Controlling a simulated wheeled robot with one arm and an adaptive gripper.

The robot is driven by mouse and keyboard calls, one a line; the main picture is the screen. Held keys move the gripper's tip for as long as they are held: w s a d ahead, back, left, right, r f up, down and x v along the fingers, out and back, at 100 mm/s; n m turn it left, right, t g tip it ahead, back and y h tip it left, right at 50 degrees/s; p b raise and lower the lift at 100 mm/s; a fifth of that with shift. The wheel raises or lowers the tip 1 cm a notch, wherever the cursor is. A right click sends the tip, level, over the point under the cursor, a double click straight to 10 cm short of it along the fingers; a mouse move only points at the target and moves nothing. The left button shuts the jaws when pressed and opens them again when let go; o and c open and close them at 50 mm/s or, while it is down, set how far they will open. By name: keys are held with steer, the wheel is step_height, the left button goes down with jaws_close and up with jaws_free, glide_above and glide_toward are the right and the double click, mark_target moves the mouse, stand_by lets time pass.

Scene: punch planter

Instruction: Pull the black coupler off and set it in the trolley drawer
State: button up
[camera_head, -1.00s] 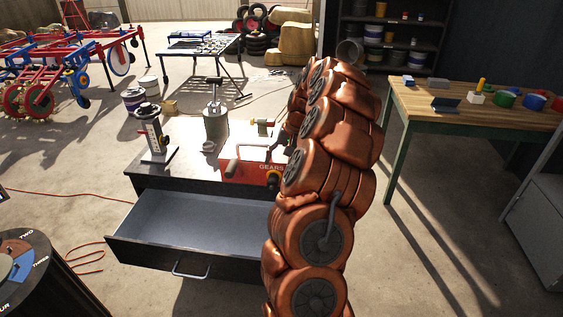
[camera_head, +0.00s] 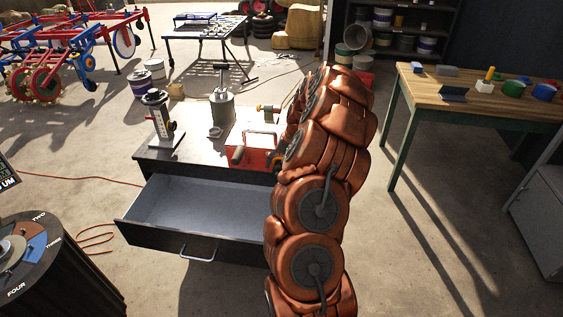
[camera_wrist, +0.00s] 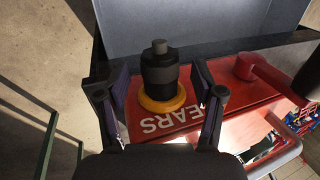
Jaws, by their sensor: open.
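The black coupler (camera_wrist: 159,76) stands on a yellow ring (camera_wrist: 162,101) on the red gear box (camera_wrist: 150,128) in the wrist view. My gripper (camera_wrist: 159,84) is open, with one finger on each side of the coupler and a visible gap on both sides.
A white-faced device (camera_head: 157,115) and a green canister (camera_head: 221,115) stand on the trolley left of the gear box. A red knob (camera_wrist: 245,68) sticks up right of the coupler. A round labelled stand (camera_head: 40,260) is at lower left, a workbench (camera_head: 450,95) at right.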

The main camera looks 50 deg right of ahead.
jaws_close()
stand_by(0.8)
